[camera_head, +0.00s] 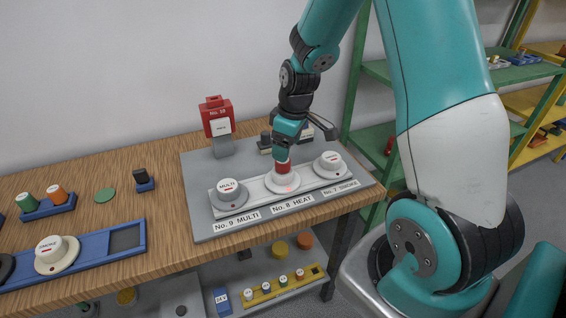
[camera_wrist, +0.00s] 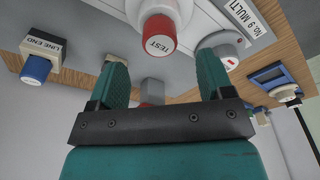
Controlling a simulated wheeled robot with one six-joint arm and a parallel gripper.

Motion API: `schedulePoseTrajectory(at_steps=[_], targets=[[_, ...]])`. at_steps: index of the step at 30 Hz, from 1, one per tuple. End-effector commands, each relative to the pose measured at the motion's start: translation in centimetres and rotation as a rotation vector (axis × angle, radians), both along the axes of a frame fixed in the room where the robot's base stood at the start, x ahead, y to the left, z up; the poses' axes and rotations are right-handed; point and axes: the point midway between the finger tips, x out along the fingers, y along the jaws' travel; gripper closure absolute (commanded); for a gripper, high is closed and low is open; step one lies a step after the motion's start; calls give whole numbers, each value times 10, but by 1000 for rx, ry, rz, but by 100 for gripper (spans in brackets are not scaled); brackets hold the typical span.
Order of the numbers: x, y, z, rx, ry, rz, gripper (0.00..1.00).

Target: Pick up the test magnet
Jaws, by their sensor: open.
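The test magnet (camera_head: 283,167) is a red cylinder standing upright on the white No. 8 HEAT detector (camera_head: 282,184), the middle one on the white strip. My gripper (camera_head: 285,151) hangs just above the magnet in the head view. In the wrist view my gripper (camera_wrist: 161,68) has its two green fingers apart with nothing held between them. The magnet appears beyond the fingertips. Whether a finger touches it cannot be told.
The MULTI detector (camera_head: 229,194) and the SMOKE detector (camera_head: 329,165) flank the magnet closely. A red call point (camera_head: 216,117) stands behind left on the grey board (camera_head: 199,166). A LINE END block (camera_wrist: 38,66) is at left in the wrist view. Bare wood (camera_head: 135,213) lies left.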

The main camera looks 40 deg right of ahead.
Motion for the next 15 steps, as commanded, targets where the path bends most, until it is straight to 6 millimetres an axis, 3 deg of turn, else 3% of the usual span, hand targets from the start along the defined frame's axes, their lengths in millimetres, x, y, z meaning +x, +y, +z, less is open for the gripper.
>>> schedulePoseTrajectory(at_steps=[7, 15], targets=[[3, 2, -17, 1, 3, 1, 26], [9, 4, -52, 1, 3, 1, 26]])
